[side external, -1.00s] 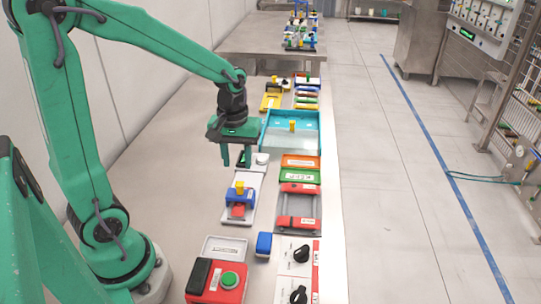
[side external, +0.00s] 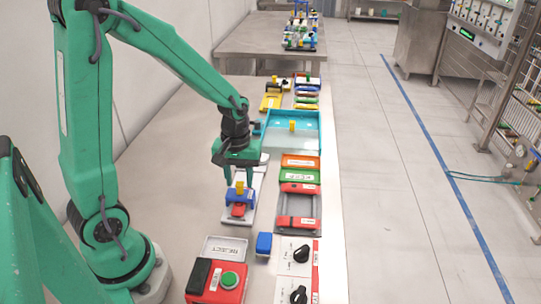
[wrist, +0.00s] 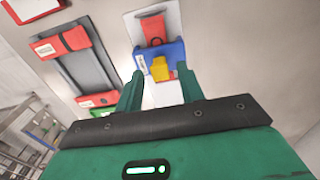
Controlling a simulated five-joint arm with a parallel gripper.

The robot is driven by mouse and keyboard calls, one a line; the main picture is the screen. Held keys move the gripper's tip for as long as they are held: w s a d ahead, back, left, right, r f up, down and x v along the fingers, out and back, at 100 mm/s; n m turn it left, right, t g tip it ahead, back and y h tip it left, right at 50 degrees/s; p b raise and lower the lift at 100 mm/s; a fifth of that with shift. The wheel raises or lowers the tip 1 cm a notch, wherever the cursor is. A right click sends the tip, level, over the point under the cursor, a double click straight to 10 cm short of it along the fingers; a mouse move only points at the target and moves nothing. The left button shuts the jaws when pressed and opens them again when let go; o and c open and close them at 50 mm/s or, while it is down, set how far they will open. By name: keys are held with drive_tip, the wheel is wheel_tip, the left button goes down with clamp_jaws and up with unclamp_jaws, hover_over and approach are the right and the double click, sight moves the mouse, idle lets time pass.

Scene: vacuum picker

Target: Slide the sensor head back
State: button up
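The sensor head (side external: 240,197) appears to be the blue block with an upright yellow knob (side external: 240,187), on a white base plate (side external: 232,217) with a red piece (side external: 238,210) at its near end. In the wrist view the blue block (wrist: 147,55) and yellow knob (wrist: 161,69) show just ahead of my fingertips. My gripper (side external: 240,176) is open, its fingers pointing down close to the knob. In the wrist view the knob appears between the two parted fingers (wrist: 159,82). I cannot tell whether either finger touches it.
A grey tray with red blocks (side external: 297,222) stands to the right. Green (side external: 300,176) and orange (side external: 300,161) blocks lie beyond it, then a teal-walled tray (side external: 305,116). A small blue box (side external: 264,243), red button box (side external: 215,284) and knob panel (side external: 296,262) stand nearer. The table left is clear.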

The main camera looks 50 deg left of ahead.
drive_tip(key=shift+f, duration=0.9)
drive_tip(key=shift+c, duration=0.5)
clamp_jaws()
drive_tip(key=w+a, duration=0.7)
drive_tip(key=w, duration=0.1)
drive_tip(key=shift+a+r, duration=0.1)
drive_tip(key=shift+a, duration=0.3)
drive_tip(key=shift+c, duration=0.4)
unclamp_jaws()
drive_tip(key=shift+o, duration=0.9)
drive_tip(key=shift+s, duration=0.1)
